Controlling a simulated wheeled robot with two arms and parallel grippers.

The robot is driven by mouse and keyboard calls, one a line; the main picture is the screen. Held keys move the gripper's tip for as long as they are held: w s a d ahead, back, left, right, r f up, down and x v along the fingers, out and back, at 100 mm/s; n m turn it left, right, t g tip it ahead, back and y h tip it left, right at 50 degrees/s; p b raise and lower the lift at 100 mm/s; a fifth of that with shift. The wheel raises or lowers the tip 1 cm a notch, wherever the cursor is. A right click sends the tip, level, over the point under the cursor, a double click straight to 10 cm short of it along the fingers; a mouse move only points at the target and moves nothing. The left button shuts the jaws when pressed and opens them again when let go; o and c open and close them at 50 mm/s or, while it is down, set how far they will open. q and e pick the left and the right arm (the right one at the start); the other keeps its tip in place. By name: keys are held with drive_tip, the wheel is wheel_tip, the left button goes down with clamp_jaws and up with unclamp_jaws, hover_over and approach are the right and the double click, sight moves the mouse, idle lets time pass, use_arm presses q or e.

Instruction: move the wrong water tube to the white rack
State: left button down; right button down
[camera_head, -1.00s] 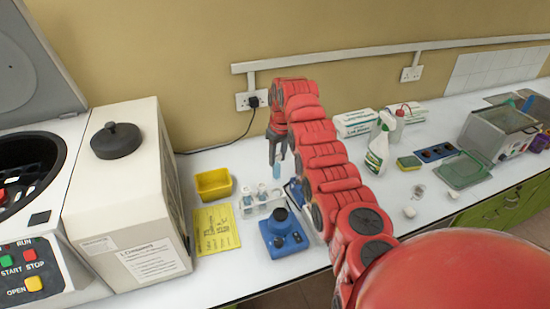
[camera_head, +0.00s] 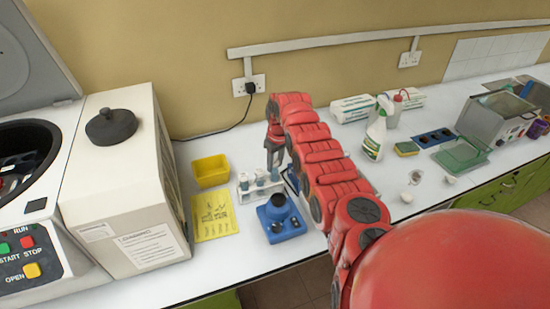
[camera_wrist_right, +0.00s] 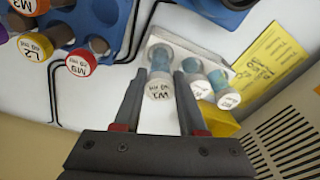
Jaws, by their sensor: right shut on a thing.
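My right gripper (camera_head: 273,158) points down at the right end of the small white rack (camera_head: 247,197). In the right wrist view its two fingers (camera_wrist_right: 158,82) are shut on a white-capped tube (camera_wrist_right: 158,86) with bluish contents. This held tube is at the rack's end, upright and seemingly in a slot; how deep it sits is hard to tell. Two other white-capped tubes (camera_wrist_right: 200,86) (camera_wrist_right: 225,92) stand in the white rack (camera_wrist_right: 190,45) beside it. A blue rack (camera_wrist_right: 105,20) holds several tubes with coloured caps at the wrist view's top left. My left gripper is out of view.
A blue mixer (camera_head: 283,226) stands just in front of the white rack. A yellow sheet (camera_head: 214,215) and yellow box (camera_head: 211,171) lie to its left, then a large centrifuge (camera_head: 40,150). A spray bottle (camera_head: 375,135) stands right of my arm.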

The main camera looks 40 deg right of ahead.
drive_tip(key=shift+f+b, duration=0.35)
drive_tip(key=shift+f, duration=0.5)
drive_tip(key=shift+c, duration=1.9)
unclamp_jaws()
wheel_tip(320, 180, up, 17)
drive_tip(key=s+b, duration=0.2)
drive_tip(key=b, duration=0.3)
drive_tip(key=shift+r, duration=0.2)
drive_tip(key=shift+f, duration=0.1)
